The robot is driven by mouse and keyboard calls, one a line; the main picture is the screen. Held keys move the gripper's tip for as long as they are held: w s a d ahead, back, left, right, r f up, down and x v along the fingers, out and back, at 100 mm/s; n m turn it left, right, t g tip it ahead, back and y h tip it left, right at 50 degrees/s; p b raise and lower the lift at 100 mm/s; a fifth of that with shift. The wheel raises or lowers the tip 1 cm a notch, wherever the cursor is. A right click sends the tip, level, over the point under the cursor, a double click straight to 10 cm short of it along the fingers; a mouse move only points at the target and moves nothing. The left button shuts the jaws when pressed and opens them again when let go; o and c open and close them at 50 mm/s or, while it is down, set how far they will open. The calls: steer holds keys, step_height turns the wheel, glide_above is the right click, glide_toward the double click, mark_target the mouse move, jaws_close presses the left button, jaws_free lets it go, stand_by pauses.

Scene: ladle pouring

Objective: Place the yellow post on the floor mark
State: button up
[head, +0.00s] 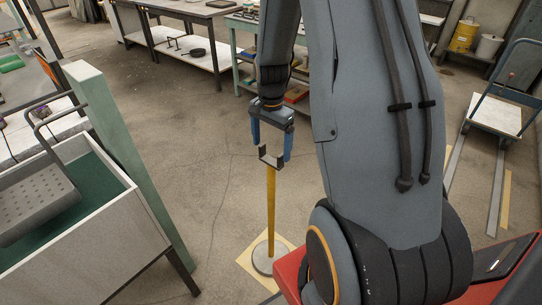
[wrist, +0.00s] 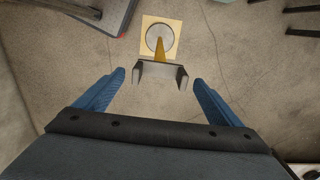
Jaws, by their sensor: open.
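The yellow post (head: 271,205) stands upright on a round grey base (head: 267,257) in the head view. Its base rests on the pale yellow square floor mark (head: 247,264), with mark showing around it. The wrist view also shows the post (wrist: 160,47), its base (wrist: 154,32) and the mark (wrist: 172,24). A dark U-shaped bracket (wrist: 144,72) is at the post's top. My gripper (head: 271,157) is open above the post, its blue fingers on either side of the bracket, with gaps visible in the wrist view (wrist: 159,78).
A white-walled trough with a green inside (head: 95,225) and a pale green pillar (head: 125,150) stand at left. Workbenches (head: 185,15) line the back. A flat cart (head: 497,112) is at right. The concrete floor around the post is clear.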

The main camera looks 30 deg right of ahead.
steer(key=shift+r, duration=0.7)
steer(key=s+a+r+n, duration=0.4)
steer(key=s+a+n, duration=0.3)
steer(key=s+a+r+n, duration=0.5)
steer(key=s+a+n, duration=0.2)
steer(key=s+a, duration=0.1)
steer(key=shift+t, duration=0.3)
steer(key=shift+s, duration=0.1)
